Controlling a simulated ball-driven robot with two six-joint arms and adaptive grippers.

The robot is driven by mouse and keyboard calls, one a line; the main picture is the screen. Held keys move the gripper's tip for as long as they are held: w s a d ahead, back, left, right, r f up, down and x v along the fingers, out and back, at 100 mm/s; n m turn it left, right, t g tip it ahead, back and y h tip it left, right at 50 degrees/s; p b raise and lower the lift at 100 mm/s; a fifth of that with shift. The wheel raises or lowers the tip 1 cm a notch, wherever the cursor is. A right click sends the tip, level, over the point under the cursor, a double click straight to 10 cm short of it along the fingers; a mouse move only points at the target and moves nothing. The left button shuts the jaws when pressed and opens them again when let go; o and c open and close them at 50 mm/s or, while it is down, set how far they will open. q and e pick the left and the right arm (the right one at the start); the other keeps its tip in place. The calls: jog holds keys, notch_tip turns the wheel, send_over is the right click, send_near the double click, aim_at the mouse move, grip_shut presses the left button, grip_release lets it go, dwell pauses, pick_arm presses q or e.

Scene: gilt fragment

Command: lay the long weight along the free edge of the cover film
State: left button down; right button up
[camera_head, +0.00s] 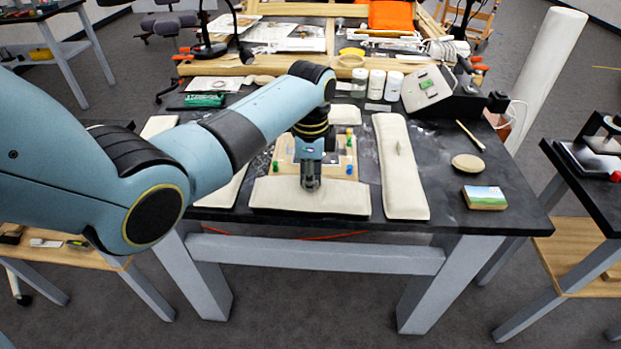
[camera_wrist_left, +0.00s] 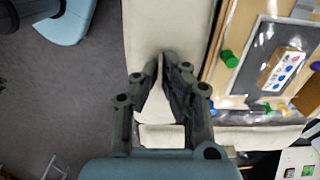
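A long cream weight (camera_head: 270,195) lies across the front of the dark table, in front of the framed panel (camera_head: 285,152). My left gripper (camera_head: 310,186) points down onto its middle. In the left wrist view my fingers (camera_wrist_left: 163,62) converge almost tip to tip over the weight (camera_wrist_left: 145,30); they look shut on its raised tab, which they hide. The clear cover film (camera_wrist_left: 255,118) shows only as glossy streaks around the panel; its free edge is hard to make out. I cannot tell whether the weight bears fully on the film. My right gripper is out of view.
A similar weight (camera_head: 402,180) with an upright tab lies right of the panel; another (camera_head: 235,185) lies left, partly behind my arm. A shorter pad (camera_head: 343,114) lies behind. Coloured pegs stand on the panel. White jars (camera_head: 376,84) stand farther back.

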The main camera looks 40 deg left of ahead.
pick_arm(q)
jog(key=shift+f, duration=0.15)
jog(key=shift+f, duration=0.45)
jog(key=c, duration=1.5)
grip_release()
jog(key=shift+r, duration=0.35)
notch_tip(320, 180, up, 12)
jog(key=shift+r, duration=0.1)
